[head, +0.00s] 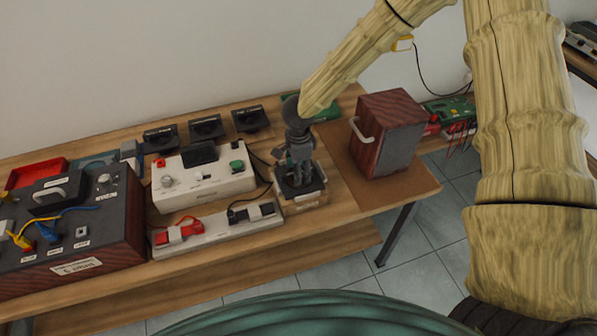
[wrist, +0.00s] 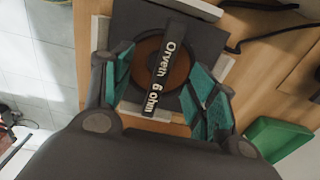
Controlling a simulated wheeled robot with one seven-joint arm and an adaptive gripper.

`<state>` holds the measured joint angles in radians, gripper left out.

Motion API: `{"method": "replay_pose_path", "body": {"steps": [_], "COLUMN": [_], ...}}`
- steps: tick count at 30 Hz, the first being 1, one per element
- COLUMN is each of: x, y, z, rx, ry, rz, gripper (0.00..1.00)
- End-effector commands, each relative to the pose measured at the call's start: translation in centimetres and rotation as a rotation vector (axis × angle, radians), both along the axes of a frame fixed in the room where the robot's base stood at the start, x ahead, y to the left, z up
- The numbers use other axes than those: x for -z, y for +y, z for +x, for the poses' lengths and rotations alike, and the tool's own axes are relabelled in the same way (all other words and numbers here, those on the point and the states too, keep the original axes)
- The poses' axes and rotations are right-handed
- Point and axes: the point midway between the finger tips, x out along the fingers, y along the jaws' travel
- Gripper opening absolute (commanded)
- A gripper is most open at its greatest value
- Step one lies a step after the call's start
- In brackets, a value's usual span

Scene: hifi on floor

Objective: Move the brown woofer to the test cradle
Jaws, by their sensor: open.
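The brown woofer (wrist: 177,78) shows in the wrist view as a brown cone in a dark square frame, crossed by a black bar lettered "Orveth 6 ohm". It rests on a low wooden block with pale edge pieces (head: 305,200), apparently the test cradle, on the bench in the head view. My gripper (head: 298,172) points down right over the woofer. In the wrist view my gripper (wrist: 166,88) is open, with teal-padded fingers on either side of the bar. I cannot tell whether they touch it. In the head view my gripper hides most of the woofer.
A white control box (head: 205,183) and a strip with red and black clips (head: 215,230) stand left of the block. Several black units line the back (head: 206,127). A red-brown cabinet (head: 385,135) stands close at right. A green bin (wrist: 275,138) is behind.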

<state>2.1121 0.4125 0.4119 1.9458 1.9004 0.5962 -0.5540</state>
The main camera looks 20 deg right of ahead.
Motion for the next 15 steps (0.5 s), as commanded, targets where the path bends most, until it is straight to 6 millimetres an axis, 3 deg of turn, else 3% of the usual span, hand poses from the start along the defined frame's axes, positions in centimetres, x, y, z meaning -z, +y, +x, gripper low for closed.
{"method": "replay_pose_path", "body": {"steps": [15], "x": [-8.8], "y": [0.0], "z": [0.0], "rx": [-0.001], "ry": [-0.001], "rz": [0.001], "gripper": [0.58]}}
